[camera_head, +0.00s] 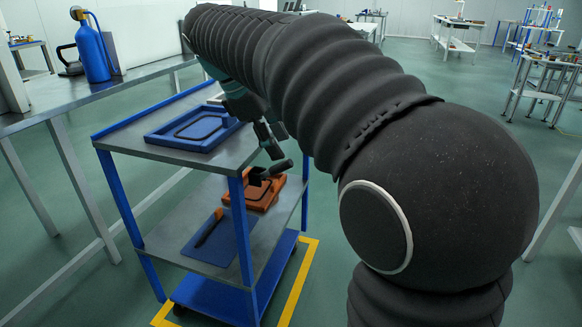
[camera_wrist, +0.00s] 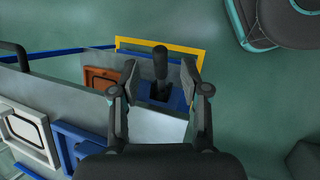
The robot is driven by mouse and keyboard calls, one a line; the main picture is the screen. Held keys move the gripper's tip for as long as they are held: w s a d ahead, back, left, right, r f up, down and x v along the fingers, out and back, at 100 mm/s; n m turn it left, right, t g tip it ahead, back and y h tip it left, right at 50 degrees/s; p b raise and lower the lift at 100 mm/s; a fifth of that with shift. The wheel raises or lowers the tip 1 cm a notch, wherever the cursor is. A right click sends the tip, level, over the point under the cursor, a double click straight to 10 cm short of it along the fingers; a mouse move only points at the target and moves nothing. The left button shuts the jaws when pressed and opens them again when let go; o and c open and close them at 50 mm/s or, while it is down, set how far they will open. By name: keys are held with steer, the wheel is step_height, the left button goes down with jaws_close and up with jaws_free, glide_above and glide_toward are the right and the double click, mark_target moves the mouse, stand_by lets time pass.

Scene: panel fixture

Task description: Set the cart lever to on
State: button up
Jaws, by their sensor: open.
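The cart lever (camera_head: 277,169) is a short black handle at the right side of the cart (camera_head: 236,215), below its top shelf. In the wrist view the lever (camera_wrist: 161,62) stands between my fingers, above a dark base. My gripper (camera_head: 268,138) is just above the lever in the head view. In the wrist view my gripper (camera_wrist: 160,75) is open, with one finger on each side of the lever and a visible gap to each. I cannot tell how deep the fingertips reach along it. On and off marks are not readable.
A blue tray (camera_head: 193,131) lies on the cart's top shelf. An orange tray (camera_head: 259,193) and a blue mat (camera_head: 207,243) with a tool lie on the lower shelf. A workbench (camera_head: 70,88) with a blue bottle (camera_head: 92,52) stands at left. Floor right of the cart is clear.

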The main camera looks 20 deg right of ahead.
mark_target(289, 160)
steer(key=b+x, duration=0.1)
steer(key=x, duration=0.5)
steer(key=shift+d+f, duration=0.2)
steer(key=shift+f, duration=0.2)
steer(key=shift+c, duration=0.3)
jaws_close()
